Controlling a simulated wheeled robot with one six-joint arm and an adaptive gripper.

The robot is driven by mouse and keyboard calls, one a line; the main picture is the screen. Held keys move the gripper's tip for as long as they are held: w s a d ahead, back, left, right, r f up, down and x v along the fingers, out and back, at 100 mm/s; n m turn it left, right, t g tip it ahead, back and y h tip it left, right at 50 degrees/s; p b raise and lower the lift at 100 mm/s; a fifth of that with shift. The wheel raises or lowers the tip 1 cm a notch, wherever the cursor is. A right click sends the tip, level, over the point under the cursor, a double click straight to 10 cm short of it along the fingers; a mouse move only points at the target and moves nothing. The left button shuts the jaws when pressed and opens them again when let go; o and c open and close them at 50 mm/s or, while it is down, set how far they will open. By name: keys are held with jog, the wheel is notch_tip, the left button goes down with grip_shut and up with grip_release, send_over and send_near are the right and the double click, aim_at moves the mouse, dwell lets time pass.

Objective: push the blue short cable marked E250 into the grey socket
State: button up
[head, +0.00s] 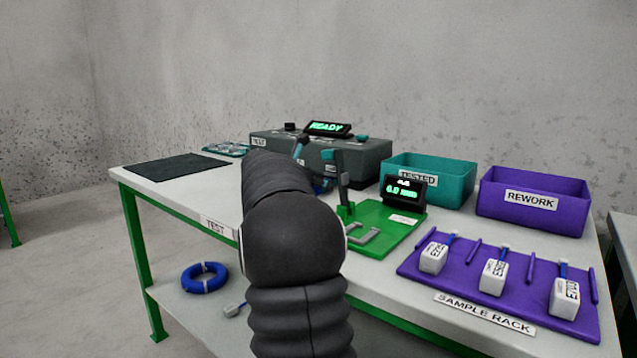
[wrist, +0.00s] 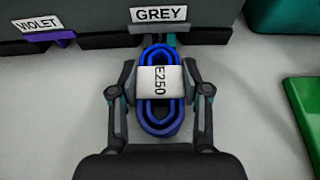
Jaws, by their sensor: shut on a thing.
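The blue short cable (wrist: 161,122) is a coiled loop with a white tag (wrist: 158,82) marked E250, seen in the wrist view. My gripper (wrist: 159,90) is shut on it, with one finger on each side of the tag. The far end of the coil is right below the GREY label (wrist: 159,14), at the grey socket (wrist: 150,27) on the front of the dark test box. I cannot tell whether the plug is in the socket or only in front of it. In the head view my arm hides most of the gripper and cable.
The test box (head: 350,160) shows READY. A VIOLET-labelled socket (wrist: 52,39) is to the left. A green fixture (head: 375,238) with a small display, teal (head: 450,185) and purple (head: 530,212) bins, and a purple sample rack (head: 463,279) are on the right. A dark mat (head: 175,168) lies left.

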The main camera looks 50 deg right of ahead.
jog(key=shift+d+p, duration=0.65)
jog(key=shift+d, duration=0.3)
jog(key=o, duration=1.3)
jog(key=shift+o, duration=0.2)
jog(key=shift+w, duration=0.1)
jog(key=shift+r, duration=0.1)
notch_tip(320, 180, up, 5)
jog(key=p, duration=0.5)
jog(key=shift+r+p, duration=0.15)
jog(key=shift+p, duration=0.15)
jog(key=shift+r+p, duration=0.45)
jog(key=shift+r, duration=0.85)
